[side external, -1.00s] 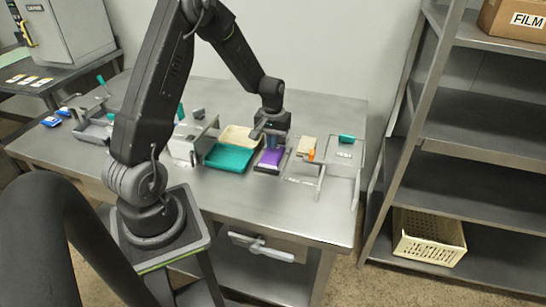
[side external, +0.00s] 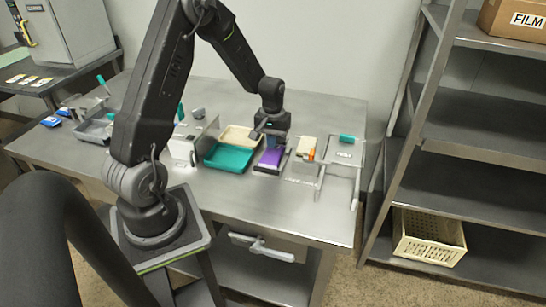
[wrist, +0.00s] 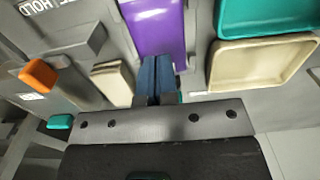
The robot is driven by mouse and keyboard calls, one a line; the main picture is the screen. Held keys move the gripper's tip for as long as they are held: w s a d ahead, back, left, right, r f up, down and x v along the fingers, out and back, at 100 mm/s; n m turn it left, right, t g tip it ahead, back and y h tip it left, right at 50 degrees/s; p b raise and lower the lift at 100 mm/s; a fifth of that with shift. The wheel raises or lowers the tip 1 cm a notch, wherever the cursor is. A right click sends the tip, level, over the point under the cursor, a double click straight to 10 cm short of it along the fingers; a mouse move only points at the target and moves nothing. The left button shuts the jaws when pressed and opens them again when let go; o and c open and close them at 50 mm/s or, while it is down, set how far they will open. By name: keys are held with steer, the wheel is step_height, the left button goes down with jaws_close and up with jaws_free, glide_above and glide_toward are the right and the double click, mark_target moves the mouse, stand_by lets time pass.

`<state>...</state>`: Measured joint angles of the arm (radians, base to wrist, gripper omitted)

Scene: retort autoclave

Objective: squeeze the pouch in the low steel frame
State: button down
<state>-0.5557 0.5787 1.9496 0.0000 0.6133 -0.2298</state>
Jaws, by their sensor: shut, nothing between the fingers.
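The purple pouch (side external: 271,157) lies flat in the low steel frame (side external: 262,170) on the table, between the teal tray and a small steel stand. In the wrist view the pouch (wrist: 158,28) fills the top middle, with part of it hidden behind my fingers. My gripper (side external: 272,146) is over the back end of the pouch, pointing down. In the wrist view my gripper (wrist: 155,65) shows its blue fingers together with nothing between them. I cannot tell whether the fingertips touch the pouch.
A teal tray (side external: 228,158) and a beige tray (side external: 237,134) sit just left of the frame. To the right are a beige block (side external: 306,145), an orange piece (side external: 311,154) and a steel stand with a teal-handled item (side external: 347,138). The table front is clear.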

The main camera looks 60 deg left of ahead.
mark_target(273, 152)
steer(key=shift+f, duration=1.35)
stand_by(1.4)
step_height(273, 152, up, 8)
stand_by(1.0)
steer(key=shift+r, duration=0.15)
steer(key=s+d+r+m+t, duration=0.2)
steer(key=s+d+r+m, duration=0.15)
steer(key=d+r, duration=0.5)
steer(key=s+d+r+m+t, duration=0.25)
steer(key=s+d+r, duration=0.25)
steer(key=d+r, duration=0.35)
steer(key=s+d+r+m+t, duration=0.1)
steer(key=s+d+m, duration=0.2)
steer(key=s+d, duration=0.2)
steer(key=s, duration=0.3)
